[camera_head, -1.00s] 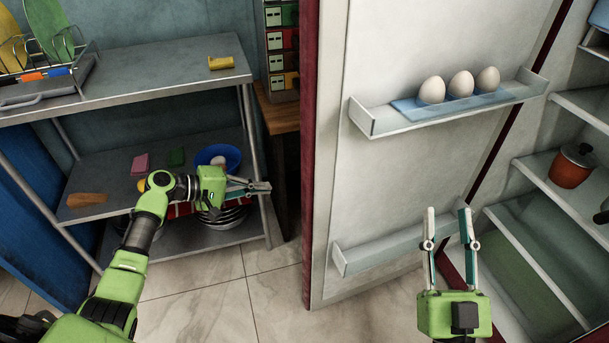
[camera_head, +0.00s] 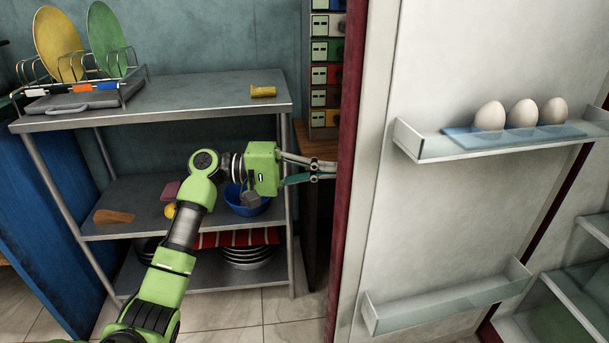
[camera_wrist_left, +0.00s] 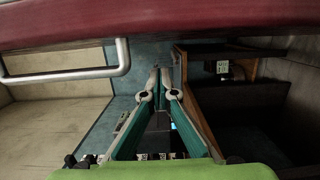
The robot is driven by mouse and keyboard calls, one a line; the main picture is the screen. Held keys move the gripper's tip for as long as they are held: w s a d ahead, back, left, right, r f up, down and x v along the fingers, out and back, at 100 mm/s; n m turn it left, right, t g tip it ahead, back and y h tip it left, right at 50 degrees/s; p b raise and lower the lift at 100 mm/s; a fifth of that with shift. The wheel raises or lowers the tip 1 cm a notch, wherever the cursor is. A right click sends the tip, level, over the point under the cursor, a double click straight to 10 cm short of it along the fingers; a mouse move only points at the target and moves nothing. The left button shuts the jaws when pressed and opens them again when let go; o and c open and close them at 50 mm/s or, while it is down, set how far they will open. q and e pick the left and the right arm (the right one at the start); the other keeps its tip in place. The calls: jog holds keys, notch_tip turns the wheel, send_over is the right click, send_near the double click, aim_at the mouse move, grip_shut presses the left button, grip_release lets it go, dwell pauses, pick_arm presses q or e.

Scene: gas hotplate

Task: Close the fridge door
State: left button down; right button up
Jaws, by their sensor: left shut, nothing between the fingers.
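The fridge door (camera_head: 455,210) stands open, its white inner side facing me and its dark red edge (camera_head: 350,130) towards the left. My left gripper (camera_head: 334,170) is shut and empty, its fingertips at that red edge; I cannot tell whether they touch it. In the left wrist view the fingertips (camera_wrist_left: 160,80) lie below the red door (camera_wrist_left: 180,22), and a metal handle (camera_wrist_left: 65,75) shows at left. The fridge inside shows at the right edge with its shelves (camera_head: 570,300). My right gripper is out of view.
Three eggs (camera_head: 522,113) sit in the upper door shelf (camera_head: 440,150); the lower door shelf (camera_head: 450,303) looks empty. A metal rack (camera_head: 200,103) stands at left, with plates, a blue bowl (camera_head: 262,208) and other items. Tiled floor (camera_head: 225,312) shows below.

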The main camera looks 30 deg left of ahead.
aim_at(337, 182)
pick_arm(q)
jog(key=shift+s+d+b, duration=0.2)
jog(key=shift+s+d, duration=0.4)
jog(key=shift+s, duration=0.2)
jog(key=shift+s+d+b, duration=0.2)
jog(key=shift+s+d, duration=0.35)
jog(key=shift+s, duration=0.25)
